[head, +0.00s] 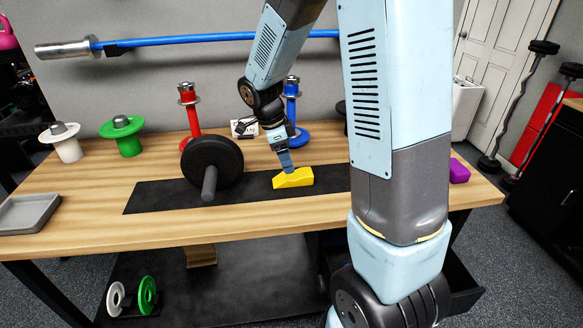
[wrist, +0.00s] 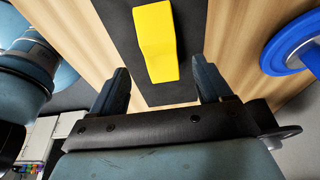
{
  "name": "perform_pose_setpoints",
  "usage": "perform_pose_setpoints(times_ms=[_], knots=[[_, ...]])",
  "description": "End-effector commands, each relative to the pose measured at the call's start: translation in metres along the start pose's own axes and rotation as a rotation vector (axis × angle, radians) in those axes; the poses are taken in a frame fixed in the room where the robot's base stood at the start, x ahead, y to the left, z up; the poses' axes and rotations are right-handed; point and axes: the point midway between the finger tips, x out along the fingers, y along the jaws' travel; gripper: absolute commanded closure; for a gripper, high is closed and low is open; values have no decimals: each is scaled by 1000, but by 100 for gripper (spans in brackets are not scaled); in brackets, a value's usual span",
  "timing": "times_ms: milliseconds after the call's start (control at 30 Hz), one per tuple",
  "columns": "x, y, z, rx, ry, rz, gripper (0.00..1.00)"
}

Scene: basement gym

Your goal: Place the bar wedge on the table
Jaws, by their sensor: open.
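The yellow bar wedge (head: 293,178) lies on the black mat (head: 160,196) on the wooden table (head: 90,222). In the wrist view the wedge (wrist: 156,40) lies ahead of the fingertips, roughly midway between their lines. My gripper (head: 286,163) is just above the wedge in the head view. In the wrist view my gripper (wrist: 160,82) is open, its two dark fingers apart with nothing between them. I cannot tell from the pictures whether a finger touches the wedge.
A black plate with a bar end (head: 211,165) stands left of the wedge. Behind are red (head: 190,115) and blue (head: 292,100) plate stands. A purple block (head: 459,171) lies at the right, a grey tray (head: 27,212) at the left. The table's front strip is clear.

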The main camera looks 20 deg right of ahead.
Motion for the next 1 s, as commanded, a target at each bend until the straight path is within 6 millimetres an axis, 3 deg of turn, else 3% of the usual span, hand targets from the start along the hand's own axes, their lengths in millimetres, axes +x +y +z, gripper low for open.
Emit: perform_pose_setpoints(times_ms=[100, 300, 567, 733, 1000], knots=[[-24, -1, 0, 1, -1, -4, 22], [-53, 0, 0, 0, 0, -2, 22], [-70, 3, -3, -20, -7, -6, 22], [-90, 19, -16, -156, -39, -45, 22], [-126, 60, -43, -500, -89, -161, 22]])
